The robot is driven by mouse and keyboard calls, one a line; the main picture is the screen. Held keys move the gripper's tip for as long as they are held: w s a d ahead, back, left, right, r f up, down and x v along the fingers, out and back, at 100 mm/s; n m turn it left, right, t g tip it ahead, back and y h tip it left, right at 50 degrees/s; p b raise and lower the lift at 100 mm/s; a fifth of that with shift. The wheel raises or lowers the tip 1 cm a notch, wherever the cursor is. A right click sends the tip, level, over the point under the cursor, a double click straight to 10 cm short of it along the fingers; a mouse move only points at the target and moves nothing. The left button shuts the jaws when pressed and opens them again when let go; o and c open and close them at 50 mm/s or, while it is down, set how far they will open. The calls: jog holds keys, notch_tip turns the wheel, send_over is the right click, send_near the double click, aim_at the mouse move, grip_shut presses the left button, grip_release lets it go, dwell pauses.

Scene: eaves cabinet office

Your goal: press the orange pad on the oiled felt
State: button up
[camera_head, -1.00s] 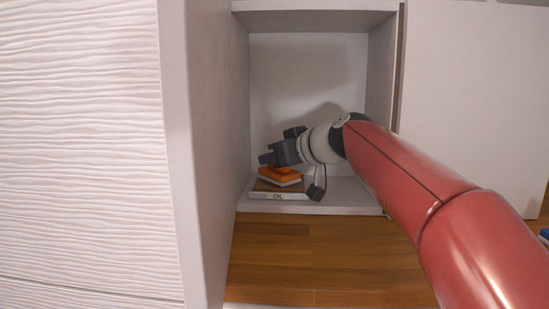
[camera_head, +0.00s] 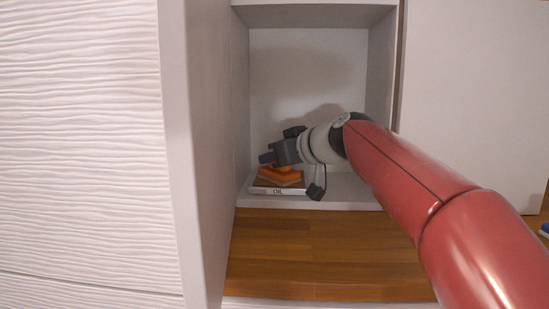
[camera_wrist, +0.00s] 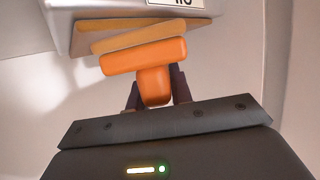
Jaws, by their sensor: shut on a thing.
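The orange pad (camera_head: 279,176) is in my gripper (camera_head: 279,155) in the cabinet niche. In the wrist view, my gripper's dark fingers (camera_wrist: 156,88) are shut on the pad's orange knob, below the pad's wide body (camera_wrist: 145,57). A paler orange layer (camera_wrist: 138,38) lies on the pad's far face. The low white tray marked OIL (camera_head: 290,191) stands on the niche floor, with brown felt on top; it also shows in the wrist view (camera_wrist: 105,10). The pad is right over the felt, slightly tilted, and appears to touch it. The exact contact is hidden.
The niche has a left wall (camera_head: 241,110), a right wall (camera_head: 380,90) and a shelf (camera_head: 310,16) above. The niche floor (camera_head: 345,190) is bare to the right of the tray. A wooden surface (camera_head: 320,255) lies in front, clear.

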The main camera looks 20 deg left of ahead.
dwell(0.5)
jog(key=shift+r+p, duration=1.6)
jog(key=shift+r, duration=0.4)
jog(key=shift+s+d+f+b, duration=0.1)
jog(key=shift+s+b, duration=0.3)
jog(key=s+d+b, duration=0.3)
jog(key=s+b, duration=0.4)
jog(key=s, duration=0.7)
jog(key=shift+s+d, duration=0.25)
jog(key=shift+s, duration=0.15)
